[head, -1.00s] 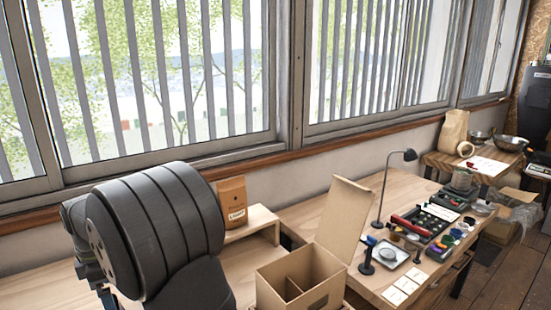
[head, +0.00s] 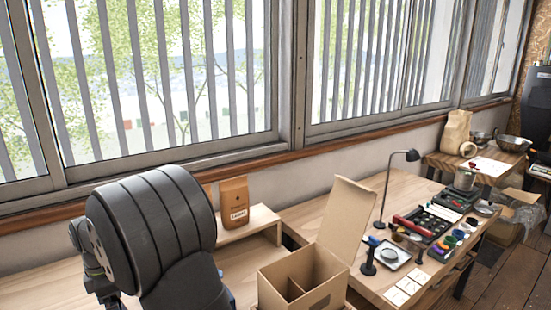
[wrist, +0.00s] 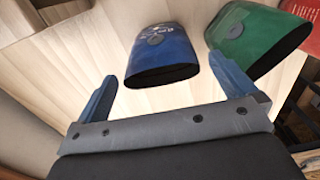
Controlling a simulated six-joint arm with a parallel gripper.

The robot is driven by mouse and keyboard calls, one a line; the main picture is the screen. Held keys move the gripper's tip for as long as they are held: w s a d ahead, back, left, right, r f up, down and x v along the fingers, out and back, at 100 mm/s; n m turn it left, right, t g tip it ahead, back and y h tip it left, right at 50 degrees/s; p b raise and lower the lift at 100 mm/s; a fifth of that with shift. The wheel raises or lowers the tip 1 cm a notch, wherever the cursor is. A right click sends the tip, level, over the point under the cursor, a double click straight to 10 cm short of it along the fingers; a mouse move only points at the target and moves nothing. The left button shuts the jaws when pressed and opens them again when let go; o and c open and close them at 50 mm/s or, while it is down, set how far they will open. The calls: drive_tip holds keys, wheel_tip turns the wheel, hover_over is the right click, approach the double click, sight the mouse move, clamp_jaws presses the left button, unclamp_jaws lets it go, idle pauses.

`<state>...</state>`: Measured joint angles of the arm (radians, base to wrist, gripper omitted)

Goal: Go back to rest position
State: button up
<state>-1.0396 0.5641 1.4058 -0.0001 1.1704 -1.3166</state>
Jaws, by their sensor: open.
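My gripper (wrist: 166,90) shows in the wrist view with its two blue-grey fingers wide apart. It is open, and nothing is held between the fingers. In the head view my dark arm fills the lower left, and the gripper cannot be seen there.
An open cardboard box (head: 300,283) with a divider and raised flap stands right of my arm. A brown coffee bag (head: 234,203) stands on a small wooden shelf (head: 262,217). A black lamp (head: 386,190) and several small items crowd the desk beyond. A red item (wrist: 302,10) is at the wrist view's corner.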

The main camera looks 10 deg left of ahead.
wheel_tip(320, 180, up, 7)
drive_tip(key=d, duration=0.1)
drive_tip(key=w+d+r, duration=0.2)
drive_tip(key=d+r, duration=0.2)
drive_tip(key=d, duration=0.3)
drive_tip(key=w+d+r, duration=0.2)
drive_tip(key=d+r, duration=0.1)
drive_tip(key=d, duration=0.5)
drive_tip(key=f, duration=1.7)
drive_tip(key=shift+s+a+f, duration=0.15)
drive_tip(key=shift+s+f, duration=0.1)
drive_tip(key=shift+s, duration=0.05)
drive_tip(key=shift+r, duration=0.1)
wheel_tip(320, 180, up, 18)
drive_tip(key=shift+s+a+f, duration=0.1)
drive_tip(key=shift+a+f, duration=0.25)
drive_tip(key=shift+a, duration=0.3)
drive_tip(key=shift+w+a+f, duration=0.1)
drive_tip(key=shift+a+f, duration=0.25)
drive_tip(key=shift+a, duration=0.25)
drive_tip(key=shift+s+a+f, duration=0.1)
drive_tip(key=shift+a+f, duration=0.25)
drive_tip(key=shift+a, duration=0.3)
